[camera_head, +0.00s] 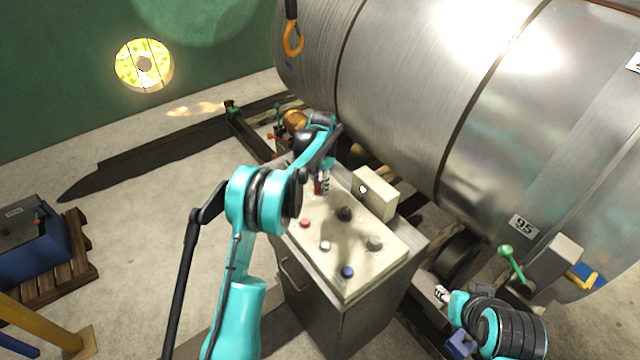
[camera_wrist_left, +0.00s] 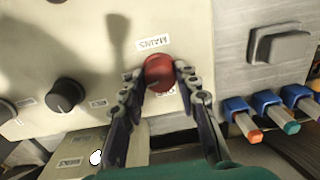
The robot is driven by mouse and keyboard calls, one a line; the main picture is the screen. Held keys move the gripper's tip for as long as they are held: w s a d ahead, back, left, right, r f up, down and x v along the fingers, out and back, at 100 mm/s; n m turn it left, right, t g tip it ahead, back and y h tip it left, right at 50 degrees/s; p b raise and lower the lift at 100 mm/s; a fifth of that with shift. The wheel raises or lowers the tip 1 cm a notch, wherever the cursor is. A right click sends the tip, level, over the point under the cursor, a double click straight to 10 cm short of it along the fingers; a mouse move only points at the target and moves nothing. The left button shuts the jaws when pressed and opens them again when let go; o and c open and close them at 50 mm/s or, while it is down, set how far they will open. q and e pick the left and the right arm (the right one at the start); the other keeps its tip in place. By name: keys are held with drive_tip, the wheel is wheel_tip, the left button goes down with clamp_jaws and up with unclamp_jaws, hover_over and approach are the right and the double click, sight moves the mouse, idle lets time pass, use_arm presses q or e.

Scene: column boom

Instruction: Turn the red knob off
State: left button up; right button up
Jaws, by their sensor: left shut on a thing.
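The red knob (camera_wrist_left: 159,72) is on the cream control panel (camera_wrist_left: 215,20), beside a label that reads MAINS. In the left wrist view my left gripper (camera_wrist_left: 160,80) has its two fingers on either side of the knob, shut on it. In the head view the left gripper (camera_head: 324,182) reaches down to the far part of the panel (camera_head: 335,270), and a bit of red (camera_head: 317,187) shows at its fingers. My right gripper (camera_head: 442,293) is at the lower right, apart from the panel; its finger opening is too small to tell.
Black knob (camera_head: 345,213), red button (camera_head: 305,223), blue knob (camera_head: 347,271) and pale knobs share the panel. A cream box (camera_head: 375,194) stands at its right edge. A large metal cylinder (camera_head: 400,90) lies behind. A green-topped lever (camera_head: 506,251) is at right.

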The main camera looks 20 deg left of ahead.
use_arm(q)
drive_tip(key=n, duration=0.4)
drive_tip(key=shift+n, duration=0.3)
drive_tip(key=n, duration=0.3)
drive_tip(key=shift+n, duration=0.3)
drive_tip(key=n, duration=0.3)
drive_tip(key=shift+n, duration=0.3)
drive_tip(key=shift+w+n, duration=0.1)
drive_tip(key=shift+n, duration=1.8)
drive_tip(key=o, duration=1.2)
drive_tip(key=shift+c, duration=0.2)
wheel_tip(320, 180, up, 12)
drive_tip(key=shift+w+d, duration=0.15)
drive_tip(key=shift+d, duration=0.05)
